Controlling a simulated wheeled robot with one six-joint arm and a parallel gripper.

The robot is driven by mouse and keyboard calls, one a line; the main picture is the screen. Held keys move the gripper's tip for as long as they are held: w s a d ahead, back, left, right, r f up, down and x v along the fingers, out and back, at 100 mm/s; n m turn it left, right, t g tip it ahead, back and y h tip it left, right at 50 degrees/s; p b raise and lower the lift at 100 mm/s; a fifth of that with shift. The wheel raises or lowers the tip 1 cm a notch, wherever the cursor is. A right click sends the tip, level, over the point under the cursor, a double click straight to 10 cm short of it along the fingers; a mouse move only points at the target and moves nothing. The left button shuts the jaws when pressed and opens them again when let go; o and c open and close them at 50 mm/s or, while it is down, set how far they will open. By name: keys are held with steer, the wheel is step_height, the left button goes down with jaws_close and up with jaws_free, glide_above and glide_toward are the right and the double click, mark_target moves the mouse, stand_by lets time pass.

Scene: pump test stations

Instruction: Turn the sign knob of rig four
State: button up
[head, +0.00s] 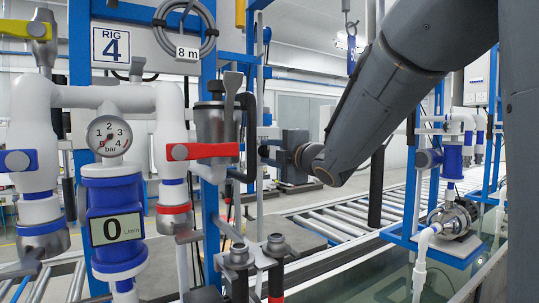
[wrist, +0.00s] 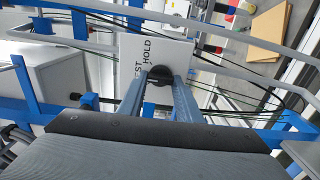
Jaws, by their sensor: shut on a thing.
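The sign knob is a dark round knob (wrist: 158,74) on a white sign plate (wrist: 178,50) in the wrist view. The plate's lettering reads HOLD and, partly covered, what looks like TEST. My gripper (wrist: 161,82) has its two grey-blue fingers closed on the knob, one on each side, and they cover part of it. In the head view my gripper (head: 268,151) reaches left behind the grey valve body, and the knob cannot be made out there. The RIG 4 plate (head: 110,45) hangs at upper left on the blue frame.
A red lever (head: 203,151) on the grey valve stands left of my gripper. A gauge (head: 109,136) and a blue flow meter (head: 116,228) reading 0 are at left. A roller conveyor (head: 345,215) runs behind. Blue frame bars and cables surround the sign in the wrist view.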

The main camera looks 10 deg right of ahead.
steer(key=o, duration=1)
steer(key=shift+o, duration=0.2)
steer(key=shift+s, duration=0.1)
steer(key=b+v, duration=0.1)
steer(key=v, duration=0.6)
steer(key=shift+s+d, duration=0.15)
steer(key=shift+s, duration=0.1)
